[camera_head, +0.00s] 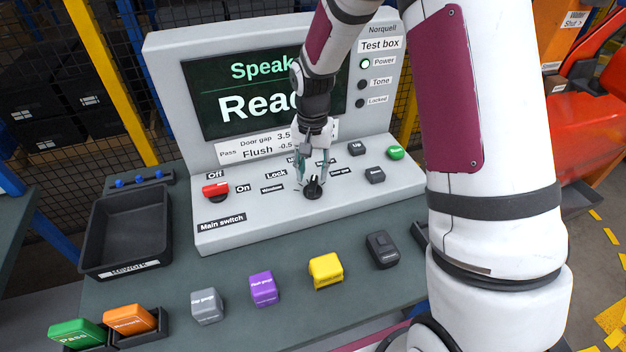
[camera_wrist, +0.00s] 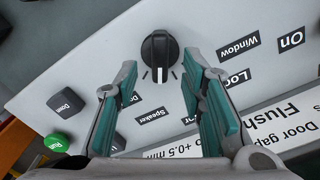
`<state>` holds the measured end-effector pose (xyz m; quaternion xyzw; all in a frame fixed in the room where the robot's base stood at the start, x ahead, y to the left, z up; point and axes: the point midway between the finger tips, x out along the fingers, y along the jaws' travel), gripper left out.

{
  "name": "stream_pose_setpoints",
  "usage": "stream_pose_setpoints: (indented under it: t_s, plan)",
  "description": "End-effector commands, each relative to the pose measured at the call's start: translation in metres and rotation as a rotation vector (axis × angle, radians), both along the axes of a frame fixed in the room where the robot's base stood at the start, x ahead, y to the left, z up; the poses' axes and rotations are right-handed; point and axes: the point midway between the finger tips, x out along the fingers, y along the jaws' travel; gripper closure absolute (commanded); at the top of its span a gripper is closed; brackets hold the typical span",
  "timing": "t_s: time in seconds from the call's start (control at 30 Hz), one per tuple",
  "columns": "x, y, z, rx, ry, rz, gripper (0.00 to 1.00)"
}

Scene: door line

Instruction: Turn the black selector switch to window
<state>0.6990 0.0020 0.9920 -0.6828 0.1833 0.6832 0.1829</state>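The black selector switch (camera_head: 313,187) is a round knob on the sloped grey panel of the test box. In the wrist view the knob (camera_wrist: 160,50) shows a white mark pointing toward the bottom of the picture, away from the Window label (camera_wrist: 238,43). The Window label (camera_head: 271,188) is left of the knob in the head view. My gripper (camera_head: 312,180) points down at the knob. In the wrist view its teal-padded fingers (camera_wrist: 160,68) are apart, one on each side of the knob, with visible gaps. I cannot tell how deep the fingertips reach.
A red main switch (camera_head: 215,189) is left on the panel. Grey buttons (camera_head: 374,175) and a green button (camera_head: 395,153) are to the right. The screen (camera_head: 225,100) stands behind. Coloured blocks (camera_head: 325,271) and a black tray (camera_head: 125,232) are on the bench in front and left.

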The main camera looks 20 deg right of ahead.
Motion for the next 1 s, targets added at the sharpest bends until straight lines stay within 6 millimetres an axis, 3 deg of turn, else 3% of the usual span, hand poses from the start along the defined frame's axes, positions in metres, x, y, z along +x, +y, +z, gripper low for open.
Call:
stream_pose_setpoints:
  t_s: [0.1, 0.3, 0.67, 0.83, 1.0]
  plan:
    - [-0.001, 0.000, -0.020, 0.002, 0.003, 0.000, 0.63]
    - [-0.001, 0.000, -0.039, 0.000, 0.001, 0.000, 0.63]
    - [0.000, 0.000, -0.044, 0.000, -0.001, 0.000, 0.63]
    - [0.000, 0.000, -0.044, 0.000, -0.001, 0.000, 1.00]
    - [0.000, 0.000, -0.044, 0.000, -0.001, 0.000, 1.00]
